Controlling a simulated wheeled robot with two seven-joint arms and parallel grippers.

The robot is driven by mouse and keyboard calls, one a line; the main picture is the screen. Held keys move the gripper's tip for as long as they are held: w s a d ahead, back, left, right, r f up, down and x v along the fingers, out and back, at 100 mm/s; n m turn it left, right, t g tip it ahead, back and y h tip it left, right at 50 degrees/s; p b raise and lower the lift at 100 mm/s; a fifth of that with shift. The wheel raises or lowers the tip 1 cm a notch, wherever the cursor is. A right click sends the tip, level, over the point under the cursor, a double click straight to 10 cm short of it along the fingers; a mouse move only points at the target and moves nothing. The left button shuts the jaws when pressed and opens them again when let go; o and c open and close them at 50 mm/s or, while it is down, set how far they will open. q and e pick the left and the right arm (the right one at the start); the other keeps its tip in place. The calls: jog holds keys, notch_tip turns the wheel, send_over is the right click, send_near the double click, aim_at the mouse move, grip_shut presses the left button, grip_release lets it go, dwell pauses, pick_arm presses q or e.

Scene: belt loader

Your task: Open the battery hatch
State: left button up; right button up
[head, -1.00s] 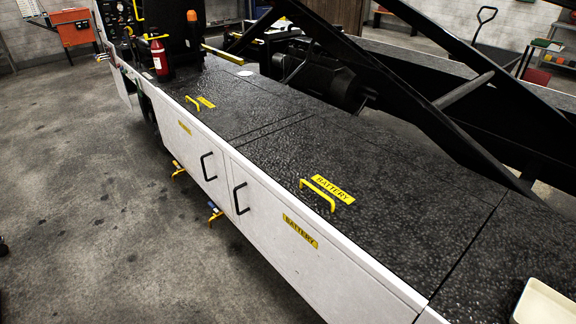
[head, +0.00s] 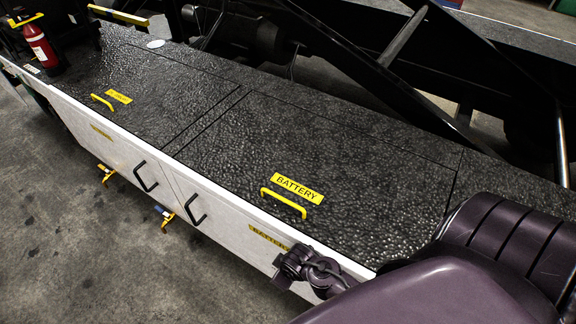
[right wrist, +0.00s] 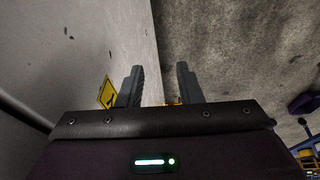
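The battery hatch (head: 320,165) is a black textured deck panel in the head view, lying flat and closed in its seams. It carries a yellow bar handle (head: 283,203) and a yellow BATTERY label (head: 297,188). My right arm comes in from the lower right. My right gripper (right wrist: 160,80) shows two fingers spread apart with nothing between them in the right wrist view. In the head view the end of that arm is beside the white side panel, below and right of the yellow handle, apart from it. My left gripper is not in view.
The white side panel (head: 225,215) has black handles (head: 196,208) and another BATTERY label (head: 268,237), partly hidden by my arm. A second hatch with a yellow handle (head: 102,102) lies farther left. A red extinguisher (head: 40,47) stands at far left. Black beams (head: 405,35) rise behind the deck.

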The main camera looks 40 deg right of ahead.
jog(key=w+r+n+t+y+p, duration=0.1)
jog(key=w+r+n+t+p, duration=0.1)
jog(key=w+r+n, duration=0.55)
jog(key=w+r+n+t+y+p, duration=0.15)
jog(key=w+r+n, duration=0.25)
jog(key=r+n, duration=0.55)
jog(key=s+d+r+n+g+y+p, duration=0.15)
jog(key=d+r+n+g, duration=0.35)
jog(key=d+n, duration=1.05)
jog(key=n+t+p, duration=0.2)
jog(key=n, duration=0.1)
send_over(288, 195)
jog(key=s+a, duration=0.2)
jog(key=s, duration=0.1)
jog(key=shift+g, duration=0.25)
jog(key=f, duration=0.6)
jog(key=shift+s+a, duration=0.15)
jog(key=shift+a, duration=0.05)
grip_shut()
